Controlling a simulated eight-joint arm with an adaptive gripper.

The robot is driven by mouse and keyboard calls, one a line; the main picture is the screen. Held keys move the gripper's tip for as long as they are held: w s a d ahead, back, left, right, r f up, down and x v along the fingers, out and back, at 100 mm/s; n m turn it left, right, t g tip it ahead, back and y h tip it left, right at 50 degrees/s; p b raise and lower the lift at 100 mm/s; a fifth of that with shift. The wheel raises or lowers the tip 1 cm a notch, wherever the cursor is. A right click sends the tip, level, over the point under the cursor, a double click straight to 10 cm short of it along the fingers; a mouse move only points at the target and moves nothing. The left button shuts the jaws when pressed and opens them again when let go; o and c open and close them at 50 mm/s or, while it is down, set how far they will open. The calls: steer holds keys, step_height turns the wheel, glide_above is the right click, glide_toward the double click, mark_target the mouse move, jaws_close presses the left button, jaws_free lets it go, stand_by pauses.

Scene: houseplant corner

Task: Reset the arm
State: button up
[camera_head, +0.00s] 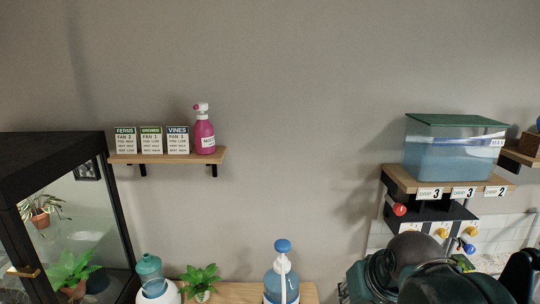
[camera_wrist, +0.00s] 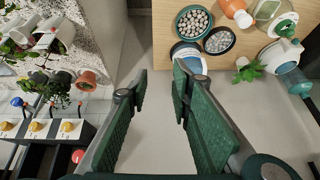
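My gripper (camera_wrist: 160,82) shows in the wrist view with its two green-padded fingers apart. Nothing is between them; a plain pale surface shows through the gap. In the head view, my dark arm (camera_head: 440,282) fills the lower right corner, in front of the wall panel with knobs. The fingertips cannot be made out there. No other object is named by the task.
A wooden table (camera_wrist: 165,20) holds bowls of pebbles (camera_wrist: 194,21), bottles and a small plant (camera_wrist: 248,70). Potted plants (camera_wrist: 90,78) and yellow knobs (camera_wrist: 38,126) are at left. A water tank (camera_head: 455,152) stands on the right shelf; a terrarium (camera_head: 70,225) is at left.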

steer(key=shift+t+h, duration=0.3)
steer(key=shift+t, duration=0.4)
steer(key=shift+s+d+f+b, duration=0.1)
steer(key=shift+s+d+f, duration=0.3)
steer(key=shift+s, duration=0.4)
steer(key=shift+s+d+f+b, duration=0.15)
steer(key=shift+s+d+f, duration=0.3)
steer(key=shift+s, duration=0.35)
steer(key=shift+s+d+f+b, duration=0.1)
steer(key=shift+s+d+f, duration=0.15)
steer(key=shift+s+f, duration=0.4)
